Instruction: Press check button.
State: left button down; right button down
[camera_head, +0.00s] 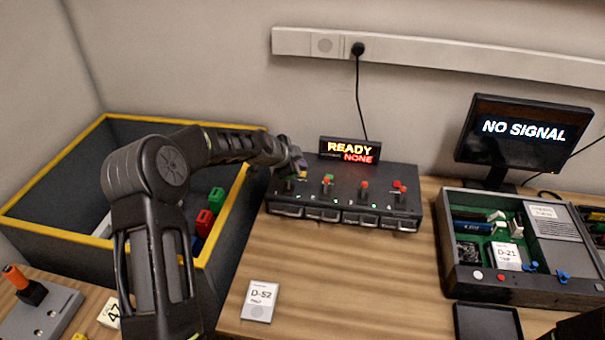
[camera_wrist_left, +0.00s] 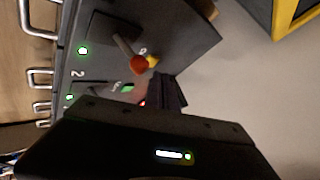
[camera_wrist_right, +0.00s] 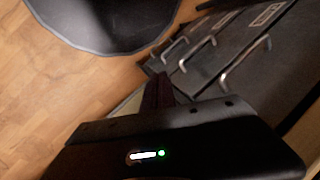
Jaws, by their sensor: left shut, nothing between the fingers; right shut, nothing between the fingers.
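A dark control box (camera_head: 345,193) stands at the back of the wooden table, with a row of small coloured-tip levers, green lights and handles along its front. A sign (camera_head: 349,151) on it reads READY and NONE. My left gripper (camera_head: 297,166) is over the box's left end. In the left wrist view my left gripper (camera_wrist_left: 168,92) is shut and empty, close to a red-tipped lever (camera_wrist_left: 138,65) and a yellow tip. Contact cannot be told. No button labelled check is readable. In the right wrist view my right gripper (camera_wrist_right: 158,92) is shut and empty, near handled drawer fronts (camera_wrist_right: 225,60).
A yellow-rimmed bin (camera_head: 50,163) with coloured blocks is at left, behind my left arm. A monitor (camera_head: 522,133) reads NO SIGNAL. An open equipment case (camera_head: 447,235) with red and white buttons lies below it. A D-52 card (camera_head: 260,301) lies on clear tabletop.

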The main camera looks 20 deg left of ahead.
pick_arm(q)
jog(key=shift+f, duration=0.1)
jog(key=shift+f+b, duration=0.3)
jog(key=shift+b, duration=0.55)
jog(key=shift+f+b, duration=0.4)
jog(key=shift+b, duration=0.25)
dwell(0.6)
dwell(0.4)
jog(key=shift+r, duration=0.8)
jog(key=shift+r+p, duration=0.8)
jog(key=shift+r, duration=1.7)
